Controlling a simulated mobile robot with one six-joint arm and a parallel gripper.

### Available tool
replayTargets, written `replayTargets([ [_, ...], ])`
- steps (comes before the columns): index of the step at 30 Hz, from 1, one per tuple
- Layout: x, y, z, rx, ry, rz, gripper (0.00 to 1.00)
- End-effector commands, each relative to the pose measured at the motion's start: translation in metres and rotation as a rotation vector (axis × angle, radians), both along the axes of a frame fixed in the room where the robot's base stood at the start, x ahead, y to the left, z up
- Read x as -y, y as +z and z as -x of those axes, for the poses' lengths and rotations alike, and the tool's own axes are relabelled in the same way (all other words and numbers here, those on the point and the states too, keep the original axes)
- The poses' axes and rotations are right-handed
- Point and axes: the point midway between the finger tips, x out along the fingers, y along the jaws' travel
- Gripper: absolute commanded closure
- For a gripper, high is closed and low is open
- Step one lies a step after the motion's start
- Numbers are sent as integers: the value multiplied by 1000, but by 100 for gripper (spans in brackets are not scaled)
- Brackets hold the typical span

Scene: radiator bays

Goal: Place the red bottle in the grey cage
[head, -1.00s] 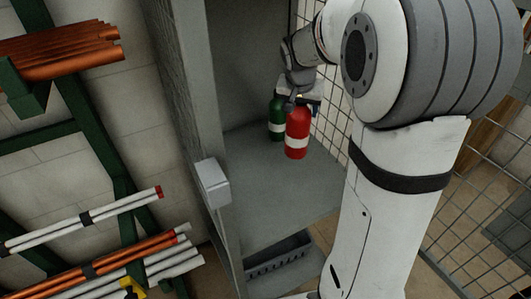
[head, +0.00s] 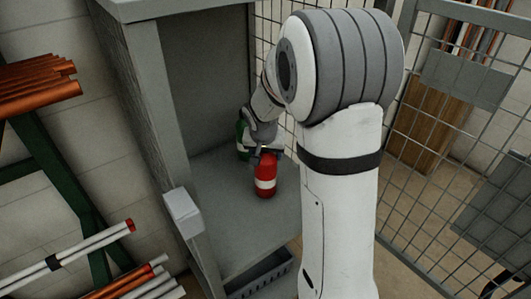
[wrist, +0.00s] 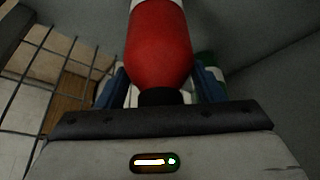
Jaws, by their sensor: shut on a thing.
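The red bottle (head: 265,178) has a white band and hangs upright below my gripper (head: 265,152). My gripper is shut on its dark neck. In the wrist view the bottle (wrist: 160,45) sits between the blue-padded fingers (wrist: 160,88). The grey cage (head: 150,100) has mesh sides and an open front. The bottle is inside it, over the grey shelf (head: 225,215); I cannot tell whether its base touches the shelf. A green bottle (head: 242,140) stands behind it, partly hidden by my gripper.
A mesh door (head: 420,150) stands open at the right. A grey latch box (head: 183,212) is on the cage's left front post. A dark crate (head: 260,275) lies below the shelf. Pipe racks (head: 40,90) line the left wall. The shelf's front left is clear.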

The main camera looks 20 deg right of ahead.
Motion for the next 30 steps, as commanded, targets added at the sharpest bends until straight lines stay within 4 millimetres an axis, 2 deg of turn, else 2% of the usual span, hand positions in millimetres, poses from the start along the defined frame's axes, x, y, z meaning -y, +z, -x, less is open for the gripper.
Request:
replayTargets([
  [3,0,-3,-1,2,0,0,98],
  [4,0,-3,0,0,0,0,38],
  [9,0,-2,0,-1,1,0,24],
  [12,-1,-2,0,-1,1,0,17],
  [19,-1,-1,0,-1,1,0,17],
  [23,-2,6,1,2,1,0,17],
  [30,-11,50,17,5,3,1,17],
])
